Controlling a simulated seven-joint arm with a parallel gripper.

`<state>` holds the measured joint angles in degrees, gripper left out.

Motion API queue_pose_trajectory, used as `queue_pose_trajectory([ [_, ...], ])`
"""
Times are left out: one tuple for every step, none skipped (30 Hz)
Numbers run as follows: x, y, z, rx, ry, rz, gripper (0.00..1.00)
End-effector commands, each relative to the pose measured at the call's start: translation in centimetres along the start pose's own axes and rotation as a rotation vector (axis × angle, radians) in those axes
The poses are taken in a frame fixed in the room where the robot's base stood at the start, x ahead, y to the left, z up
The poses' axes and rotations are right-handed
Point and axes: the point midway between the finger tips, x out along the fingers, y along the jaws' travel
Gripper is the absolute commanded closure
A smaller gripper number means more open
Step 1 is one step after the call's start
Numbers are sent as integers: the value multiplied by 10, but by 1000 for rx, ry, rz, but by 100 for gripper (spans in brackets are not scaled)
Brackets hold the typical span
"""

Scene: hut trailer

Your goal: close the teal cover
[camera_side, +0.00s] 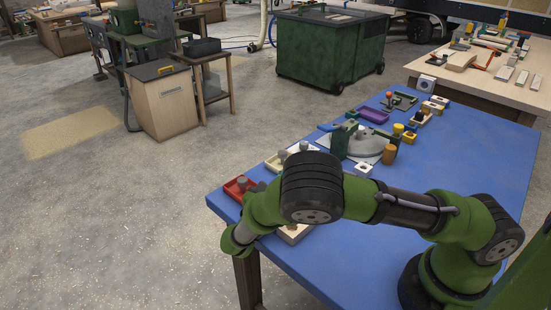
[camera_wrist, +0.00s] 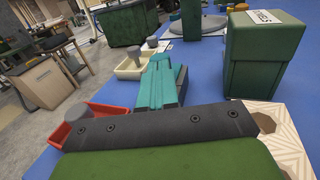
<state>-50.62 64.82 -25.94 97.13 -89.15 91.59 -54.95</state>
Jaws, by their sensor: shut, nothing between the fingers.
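My gripper (camera_wrist: 166,62) shows in the wrist view as two teal fingers pressed together with nothing between them. The fingers reach over the blue table beside a cream tray. No separate teal cover can be made out for certain. A dark green box (camera_wrist: 265,55) with a lid-like top and a white label stands close to the right of the fingers, apart from them. Its top looks level and seated. In the side view my arm hides the fingers and this box.
A red tray (camera_wrist: 90,122) and a cream tray (camera_wrist: 130,68), each with a grey knob, lie left of the fingers. A patterned wooden board (camera_wrist: 292,130) lies at right. On the blue table (camera_side: 450,150), a grey disc (camera_side: 365,143) and small parts stand farther back.

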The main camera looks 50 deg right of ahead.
Motion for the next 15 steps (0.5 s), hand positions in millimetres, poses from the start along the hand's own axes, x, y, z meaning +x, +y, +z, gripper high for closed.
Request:
queue_pose_trajectory([
  [10, -3, 0, -8, -8, -16, 100],
  [10, -3, 0, -9, -8, -16, 100],
  [8, -3, 0, -9, -8, -16, 100],
  [7, -3, 0, -9, -8, -15, 100],
  [5, -3, 0, -9, -8, -14, 100],
  [0, -3, 0, -8, -8, -13, 100],
  [-4, -2, 0, -7, -8, -11, 100],
  [-9, -2, 0, -6, -8, -10, 100],
  [-17, -1, 0, -5, -5, -7, 100],
  [-24, 0, 0, -2, -4, -3, 100],
  [-31, 0, 0, -2, -4, -1, 100],
  [-42, 0, 0, 0, -2, 3, 100],
  [-49, 1, 0, 0, -2, 2, 100],
  [-57, 1, 0, 1, -2, 4, 100],
  [-67, 1, -1, 0, -2, 3, 100],
])
